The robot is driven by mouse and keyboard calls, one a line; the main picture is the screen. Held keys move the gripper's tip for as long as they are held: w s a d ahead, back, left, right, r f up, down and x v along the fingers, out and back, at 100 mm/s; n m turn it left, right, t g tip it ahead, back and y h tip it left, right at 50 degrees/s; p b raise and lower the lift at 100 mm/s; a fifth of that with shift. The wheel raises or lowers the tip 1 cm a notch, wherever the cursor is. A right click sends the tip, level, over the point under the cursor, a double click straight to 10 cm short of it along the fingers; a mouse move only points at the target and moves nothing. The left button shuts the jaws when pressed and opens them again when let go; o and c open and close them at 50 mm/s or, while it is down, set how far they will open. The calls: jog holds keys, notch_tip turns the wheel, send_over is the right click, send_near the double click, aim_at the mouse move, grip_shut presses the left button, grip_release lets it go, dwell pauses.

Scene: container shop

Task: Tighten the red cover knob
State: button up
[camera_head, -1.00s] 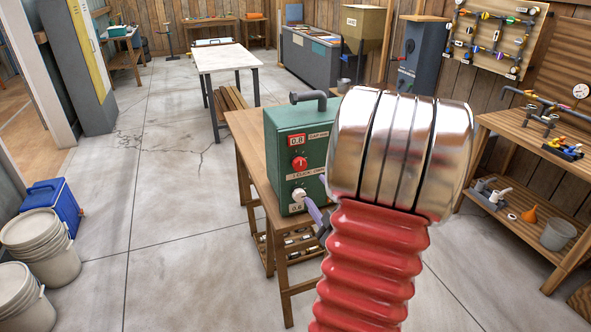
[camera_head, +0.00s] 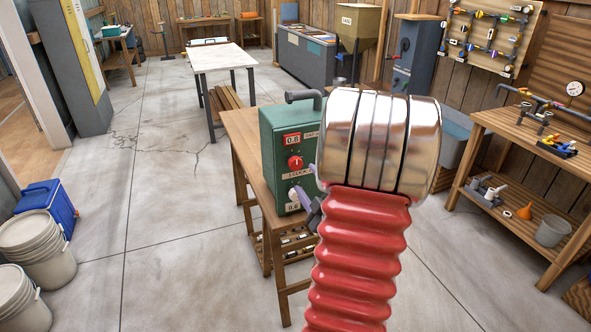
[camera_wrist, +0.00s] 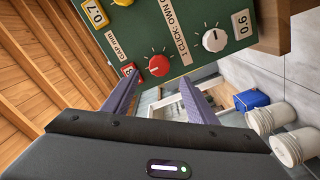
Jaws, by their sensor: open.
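The red cover knob (camera_head: 295,162) is on the front of a green box (camera_head: 270,145), beside a red 0.8 display. In the wrist view the red knob (camera_wrist: 159,66) is just beyond the fingertips, above the gap between them. A white knob (camera_head: 296,193) sits below it in the head view; it also shows in the wrist view (camera_wrist: 214,40). My gripper (camera_wrist: 158,84) is open and empty, its two purple fingers apart and touching neither knob. In the head view my arm hides the right part of the box and most of my gripper (camera_head: 312,190).
The box stands on a wooden table (camera_head: 240,135). A white-topped table (camera_head: 222,57) stands behind. White buckets (camera_head: 35,246) and a blue cooler (camera_head: 47,203) are on the left floor. A wooden shelf (camera_head: 545,150) is at right. The floor left of the box is clear.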

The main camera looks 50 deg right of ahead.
aim_at(296, 166)
jog(key=x, duration=0.8)
jog(key=shift+w, duration=0.15)
jog(key=shift+c, duration=0.7)
jog(key=c, duration=0.9)
jog(key=shift+a+f, duration=0.1)
jog(key=shift+a, duration=0.2)
jog(key=shift+d, duration=0.25)
jog(key=shift+c, duration=0.2)
